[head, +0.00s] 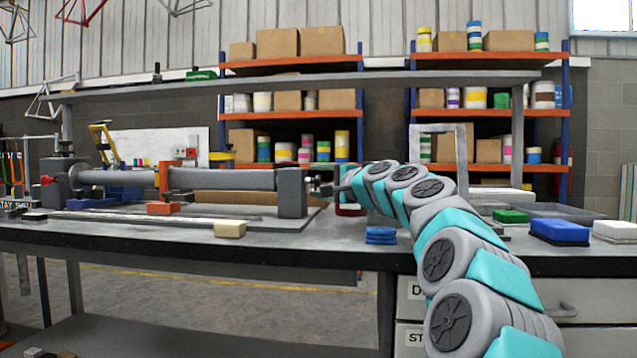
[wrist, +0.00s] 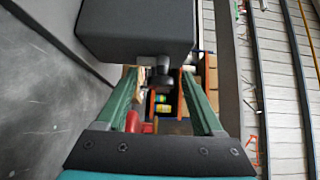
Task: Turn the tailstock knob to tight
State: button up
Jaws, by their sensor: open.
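The tailstock (head: 291,187) is a grey block at the right end of a long horizontal tube (head: 220,179) on the bench fixture in the head view. In the wrist view the tailstock (wrist: 137,28) is a dark block at the top. Its small dark knob (wrist: 162,76) sticks out toward my gripper (wrist: 160,82). My gripper is open, with one green finger on each side of the knob and visible gaps, so it is around the knob without clear contact. In the head view the knob is small and hard to make out. I cannot read its tight mark.
A cream block (head: 230,229) and a stack of blue pads (head: 380,235) lie near the bench's front edge. Green pads (head: 510,216), a blue block (head: 559,231) and a grey tray (head: 550,210) are at the right. An overhead shelf (head: 300,85) runs above the fixture.

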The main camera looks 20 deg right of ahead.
jog(key=shift+w, duration=0.1)
grip_shut()
dwell(0.6)
